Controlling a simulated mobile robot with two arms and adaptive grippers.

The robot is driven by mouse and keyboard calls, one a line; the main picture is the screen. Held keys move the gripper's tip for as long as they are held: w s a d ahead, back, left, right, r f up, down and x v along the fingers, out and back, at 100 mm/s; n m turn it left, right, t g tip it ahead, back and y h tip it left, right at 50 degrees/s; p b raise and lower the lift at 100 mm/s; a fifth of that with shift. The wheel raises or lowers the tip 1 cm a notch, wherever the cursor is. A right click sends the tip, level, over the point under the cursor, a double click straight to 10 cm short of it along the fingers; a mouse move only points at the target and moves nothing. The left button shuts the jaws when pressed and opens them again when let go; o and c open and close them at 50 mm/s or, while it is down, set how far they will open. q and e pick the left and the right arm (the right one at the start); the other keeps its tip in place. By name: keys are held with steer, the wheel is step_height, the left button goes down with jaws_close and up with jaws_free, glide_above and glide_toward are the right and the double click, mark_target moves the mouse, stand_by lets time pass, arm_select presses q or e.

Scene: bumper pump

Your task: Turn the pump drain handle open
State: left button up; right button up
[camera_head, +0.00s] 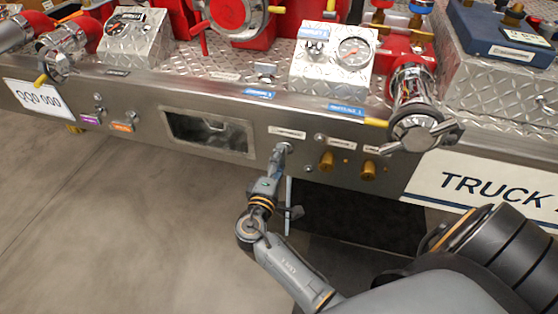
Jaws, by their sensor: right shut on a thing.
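The pump drain handle (283,148) is a small metal handle on the front face of the steel bumper (225,105), just below a white label. My right gripper (277,163) reaches up to it from below and is shut on it. The fingers hide most of the handle, so its exact angle cannot be told. My left gripper is not in view.
Brass caps (327,160) sit just right of the handle. A recessed window (209,133) lies to the left. A chrome valve outlet (415,120) sticks out at the right, above a "TRUCK" sign (485,185). The floor (120,220) at left is clear.

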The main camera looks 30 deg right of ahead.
steer(key=o, duration=1.1)
steer(key=shift+o, duration=0.2)
steer(key=v, duration=1.2)
steer(key=shift+f, duration=0.1)
